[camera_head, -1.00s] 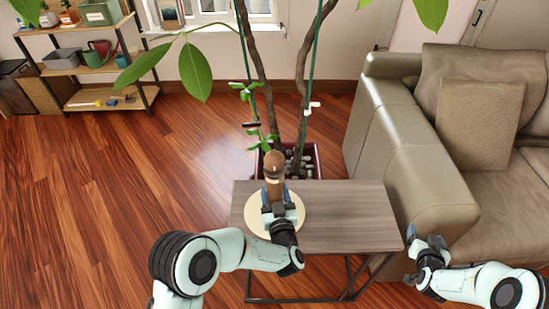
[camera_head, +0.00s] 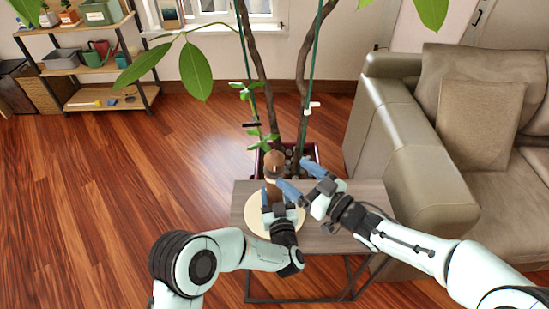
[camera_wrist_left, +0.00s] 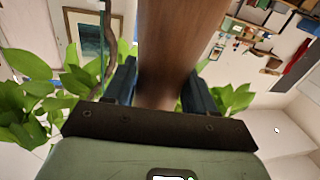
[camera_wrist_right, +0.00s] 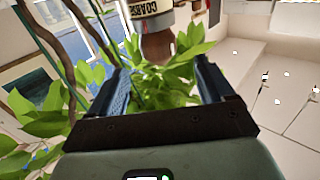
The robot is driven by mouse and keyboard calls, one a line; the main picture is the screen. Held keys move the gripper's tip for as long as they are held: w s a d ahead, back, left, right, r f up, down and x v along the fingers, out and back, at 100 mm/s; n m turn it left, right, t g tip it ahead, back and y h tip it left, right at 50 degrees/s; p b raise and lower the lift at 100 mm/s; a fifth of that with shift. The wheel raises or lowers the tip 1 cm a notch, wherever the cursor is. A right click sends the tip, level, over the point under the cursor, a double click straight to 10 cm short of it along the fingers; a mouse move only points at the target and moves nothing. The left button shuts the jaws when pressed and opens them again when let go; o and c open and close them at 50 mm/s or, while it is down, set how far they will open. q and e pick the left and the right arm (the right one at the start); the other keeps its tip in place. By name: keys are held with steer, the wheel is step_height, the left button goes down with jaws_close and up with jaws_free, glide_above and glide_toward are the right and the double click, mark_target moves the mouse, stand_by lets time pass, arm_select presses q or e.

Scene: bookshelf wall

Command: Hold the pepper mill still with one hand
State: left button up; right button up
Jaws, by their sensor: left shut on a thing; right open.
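The pepper mill (camera_head: 273,163) is brown wood and stands upright at the left end of the small table (camera_head: 375,205), over a round cream board (camera_head: 255,222). My left gripper (camera_head: 272,195) is shut on its lower body; in the left wrist view the wooden body (camera_wrist_left: 168,50) rises between the two fingers. My right gripper (camera_head: 300,178) is open, close to the right of the mill's upper part. In the right wrist view, the mill's brown part and a lettered band (camera_wrist_right: 152,18) show beyond the empty fingers. The mill's base is hidden by my left gripper.
A potted plant (camera_head: 304,155) with trunks and green stakes stands right behind the table. A grey-beige sofa (camera_head: 400,140) is on the right. A shelf unit (camera_head: 85,70) stands at the back left. The wooden floor (camera_head: 130,170) on the left is clear.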

mark_target(281, 164)
steer(key=x, duration=0.8)
steer(key=shift+f, duration=0.1)
steer(key=c, duration=1)
